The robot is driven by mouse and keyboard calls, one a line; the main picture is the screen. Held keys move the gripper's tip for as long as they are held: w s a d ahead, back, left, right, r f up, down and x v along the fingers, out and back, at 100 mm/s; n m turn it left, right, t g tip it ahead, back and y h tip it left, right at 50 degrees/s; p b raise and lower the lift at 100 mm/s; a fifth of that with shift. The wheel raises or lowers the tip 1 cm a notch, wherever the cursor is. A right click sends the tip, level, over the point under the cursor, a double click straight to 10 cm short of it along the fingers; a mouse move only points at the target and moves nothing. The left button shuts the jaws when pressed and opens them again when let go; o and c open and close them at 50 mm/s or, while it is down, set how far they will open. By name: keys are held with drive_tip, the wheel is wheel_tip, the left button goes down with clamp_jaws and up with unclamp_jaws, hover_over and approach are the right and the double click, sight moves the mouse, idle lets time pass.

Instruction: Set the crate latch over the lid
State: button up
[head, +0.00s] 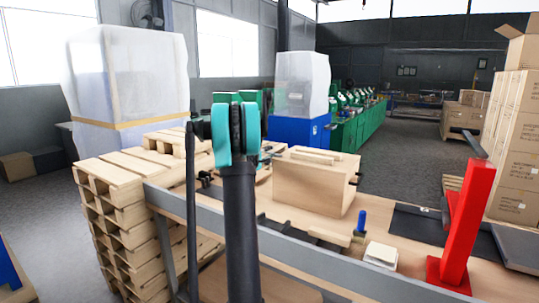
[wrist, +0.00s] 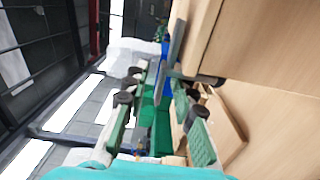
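The wooden crate (head: 308,190) stands on the workbench in the head view, with a lighter board (head: 312,156) on top. Small dark hardware (head: 354,180) shows at its right side. In the wrist view the crate (wrist: 265,55) fills the right side. A grey flat bar (wrist: 177,45), which looks like the latch, stands beside the crate face just beyond my fingertips. A dark fitting (wrist: 208,80) is by the crate edge. My gripper (wrist: 160,88) is open, its green-padded fingers apart with a clear gap; I cannot tell whether either touches the bar. My arm hides the gripper in the head view.
A red post (head: 467,215) stands at the bench's right. A blue-handled tool (head: 361,222) and a white block (head: 381,254) lie in front of the crate. Stacked pallets (head: 125,215) stand left, and cartons (head: 515,135) stand at the far right.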

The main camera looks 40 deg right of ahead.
drive_tip(key=v, duration=1.2)
idle(0.5)
